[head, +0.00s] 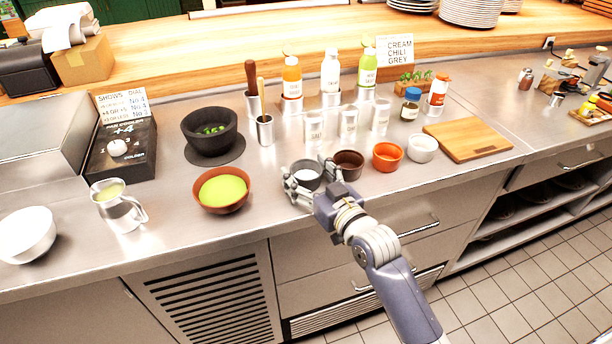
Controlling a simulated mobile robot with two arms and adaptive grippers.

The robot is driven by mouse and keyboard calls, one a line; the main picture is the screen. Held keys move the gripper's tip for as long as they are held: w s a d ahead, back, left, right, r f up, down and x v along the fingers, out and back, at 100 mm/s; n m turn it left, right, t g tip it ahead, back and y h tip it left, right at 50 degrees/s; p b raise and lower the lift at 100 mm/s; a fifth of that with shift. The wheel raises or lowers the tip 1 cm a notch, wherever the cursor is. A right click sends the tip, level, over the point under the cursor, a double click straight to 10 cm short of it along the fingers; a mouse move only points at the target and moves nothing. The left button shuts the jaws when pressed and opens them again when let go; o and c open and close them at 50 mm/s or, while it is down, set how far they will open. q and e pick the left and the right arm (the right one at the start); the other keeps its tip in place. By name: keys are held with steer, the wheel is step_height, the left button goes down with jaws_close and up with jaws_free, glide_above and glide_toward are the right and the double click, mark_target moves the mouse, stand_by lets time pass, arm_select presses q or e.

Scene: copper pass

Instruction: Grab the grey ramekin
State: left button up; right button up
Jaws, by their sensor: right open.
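The grey ramekin (306,171) stands upright on the steel counter, with something pale inside it. It is the leftmost in a row with a dark brown ramekin (349,160), an orange ramekin (387,156) and a white ramekin (423,148). My right gripper (307,169) is open, with one finger on the left side of the grey ramekin and the other on its right, in the gap before the brown one. I cannot tell whether the fingers touch it. The gripper hides the ramekin's near lower side. My left gripper is not in view.
A brown bowl of green liquid (222,190) stands to the left, with a metal jug (118,207) beyond it. A wooden board (467,139) lies to the right. The counter's front edge is close below the gripper.

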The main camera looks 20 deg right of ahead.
mark_target(306, 162)
steer(key=shift+w, duration=0.2)
steer(key=c, duration=0.9)
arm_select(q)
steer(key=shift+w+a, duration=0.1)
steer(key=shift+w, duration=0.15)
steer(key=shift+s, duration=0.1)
arm_select(e)
steer(key=shift+r, duration=0.15)
steer(key=shift+r, duration=1.35)
arm_select(q)
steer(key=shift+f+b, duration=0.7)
steer(key=shift+b, duration=0.05)
arm_select(e)
steer(key=shift+w+d+r+v, duration=0.2)
steer(key=shift+d+v, duration=0.35)
steer(key=shift+v, duration=2.05)
steer(key=shift+w+d+r+v, duration=0.1)
steer(key=shift+d+r+v, duration=0.3)
steer(key=shift+v, duration=2.15)
steer(key=shift+w+d+r+v, duration=0.1)
steer(key=shift+d+v, duration=0.6)
steer(key=shift+v, duration=1.9)
